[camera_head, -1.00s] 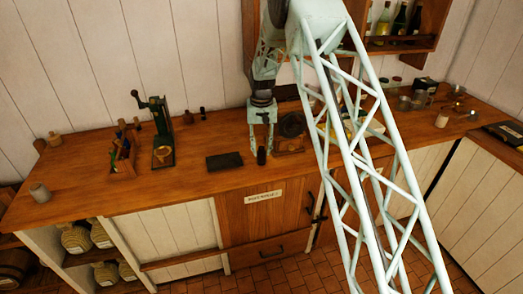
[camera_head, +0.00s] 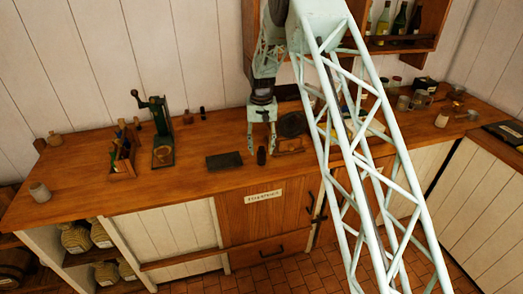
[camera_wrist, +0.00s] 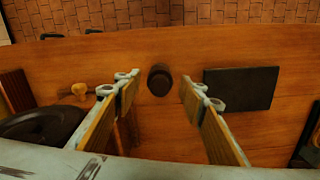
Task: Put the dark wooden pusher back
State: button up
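The dark wooden pusher (camera_head: 261,156) is a short dark cylinder standing upright on the wooden counter, near its front edge. In the wrist view the pusher (camera_wrist: 159,80) shows end-on, in the gap between my fingertips. My gripper (camera_head: 262,149) is open, pointing down, with a finger on each side of the pusher. In the wrist view both fingers of my gripper (camera_wrist: 161,84) stand clear of it, with wood showing on either side.
A dark flat slab (camera_head: 224,160) lies left of the pusher. A wooden-based device with a dark round top (camera_head: 291,124) stands close on the right. A green hand-cranked press (camera_head: 161,130) and a tool caddy (camera_head: 123,155) stand farther left.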

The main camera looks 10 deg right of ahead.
notch_tip(320, 180, up, 11)
jog(key=shift+r, duration=0.2)
dwell(0.5)
jog(key=shift+s+r, duration=0.1)
dwell(0.6)
